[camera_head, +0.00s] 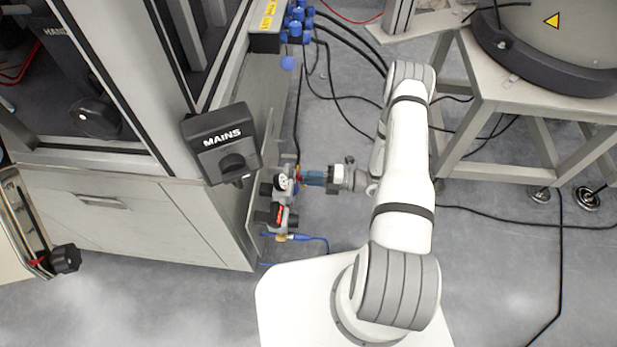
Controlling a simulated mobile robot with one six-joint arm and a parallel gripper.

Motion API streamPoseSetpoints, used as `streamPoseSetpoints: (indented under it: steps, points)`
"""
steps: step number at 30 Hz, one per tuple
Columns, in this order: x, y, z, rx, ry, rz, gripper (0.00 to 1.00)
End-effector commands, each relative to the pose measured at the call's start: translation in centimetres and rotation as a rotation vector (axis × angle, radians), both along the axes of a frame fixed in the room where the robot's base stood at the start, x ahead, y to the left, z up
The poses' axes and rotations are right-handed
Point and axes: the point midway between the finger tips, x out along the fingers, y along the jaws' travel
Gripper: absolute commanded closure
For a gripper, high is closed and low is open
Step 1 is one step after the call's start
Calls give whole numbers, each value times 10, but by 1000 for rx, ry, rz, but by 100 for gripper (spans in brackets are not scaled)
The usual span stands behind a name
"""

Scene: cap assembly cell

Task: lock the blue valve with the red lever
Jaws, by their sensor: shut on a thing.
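A small valve assembly (283,203) is mounted on the right side of the grey cabinet, near the picture's middle. It has a white round top, dark knobs and a red piece (279,211) on its front. I cannot tell whether this red piece is the lever. My gripper (308,177) reaches in from the right, level with the upper part of the assembly. Its blue fingers are shut on a small part there. A little red shows at their tips, but the held part is mostly hidden and too small to name surely.
A black MAINS switch box (222,144) juts from the cabinet (140,215) just left of the assembly. A blue hose (312,238) leaves below it. Black cables (345,115) lie on the floor behind. A beige stand (500,85) stands at right.

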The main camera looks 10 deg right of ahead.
Motion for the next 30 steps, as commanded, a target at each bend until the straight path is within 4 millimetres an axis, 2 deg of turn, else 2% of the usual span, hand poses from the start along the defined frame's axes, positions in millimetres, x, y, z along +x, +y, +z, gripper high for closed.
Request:
streamPoseSetpoints:
  steps: [1,7,8,15,23,26,30]
  points:
    - [7,-4,1,-7,-12,-17,100]
    - [7,-4,1,-7,-13,-16,100]
    - [7,-4,1,-7,-13,-16,70]
    - [5,-2,1,-4,-7,-10,51]
    - [3,-2,1,-2,-5,-7,50]
    - [1,-10,1,-2,-4,-10,50]
    - [-5,-31,2,-3,-5,-12,50]
